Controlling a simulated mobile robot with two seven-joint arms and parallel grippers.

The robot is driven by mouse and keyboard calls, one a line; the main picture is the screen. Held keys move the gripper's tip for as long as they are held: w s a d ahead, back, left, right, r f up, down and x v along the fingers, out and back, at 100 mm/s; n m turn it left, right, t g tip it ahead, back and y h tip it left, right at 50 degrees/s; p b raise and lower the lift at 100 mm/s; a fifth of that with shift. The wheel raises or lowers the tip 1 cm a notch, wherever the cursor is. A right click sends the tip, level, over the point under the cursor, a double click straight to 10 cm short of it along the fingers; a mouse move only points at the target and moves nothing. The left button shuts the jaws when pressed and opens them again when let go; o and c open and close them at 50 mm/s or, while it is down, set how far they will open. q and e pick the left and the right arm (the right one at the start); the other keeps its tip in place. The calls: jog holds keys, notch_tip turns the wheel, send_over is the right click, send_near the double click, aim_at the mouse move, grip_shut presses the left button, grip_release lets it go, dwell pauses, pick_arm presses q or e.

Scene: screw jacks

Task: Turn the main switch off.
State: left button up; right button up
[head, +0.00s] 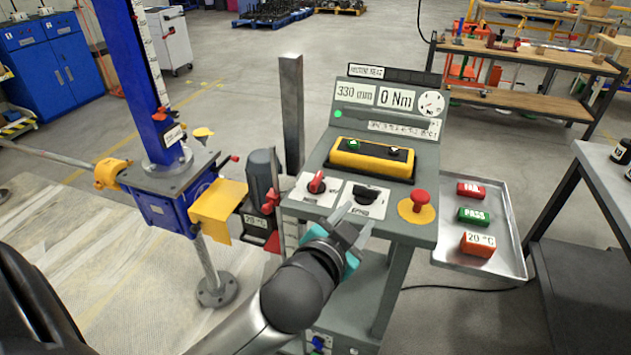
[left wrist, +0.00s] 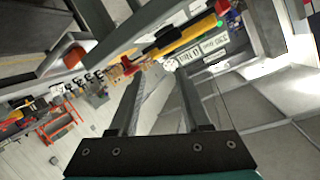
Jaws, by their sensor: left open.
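A grey console (head: 340,150) stands in the middle of the head view. Its sloping panel carries a red rotary knob (head: 317,183) and a black rotary knob (head: 366,192), each on a white plate. A red mushroom button (head: 420,196) sits on a yellow disc to their right. The plate labels are too small to tell which knob is the main switch. My left gripper (head: 353,222) is open and empty at the panel's front edge, just below the black knob. It also shows open in the left wrist view (left wrist: 160,82). My right gripper is not in view.
A yellow pendant box (head: 372,158) lies on the panel above the knobs. A grey post (head: 291,115) and a blue screw jack (head: 165,190) stand to the left. A metal tray (head: 508,235) with red and green blocks is on the right.

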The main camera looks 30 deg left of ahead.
pick_arm(q)
jog(key=w+d+r+m+t+h, duration=0.25)
jog(key=d+r+m+h, duration=0.2)
jog(key=r, duration=0.45)
jog(key=w+d+r+m+t+h, duration=0.2)
jog(key=d+r+m+t+h, duration=0.3)
jog(key=r, duration=0.4)
jog(key=s+d+r+m+g+h, duration=0.3)
jog(key=d+m+g+h, duration=0.25)
jog(key=m+h, duration=0.45)
jog(key=m+g+y, duration=1)
jog(key=g+y, duration=0.2)
jog(key=y, duration=0.7)
send_near(316, 178)
jog(key=x, duration=0.9)
jog(key=shift+r+b, duration=0.1)
jog(key=shift+b, duration=0.3)
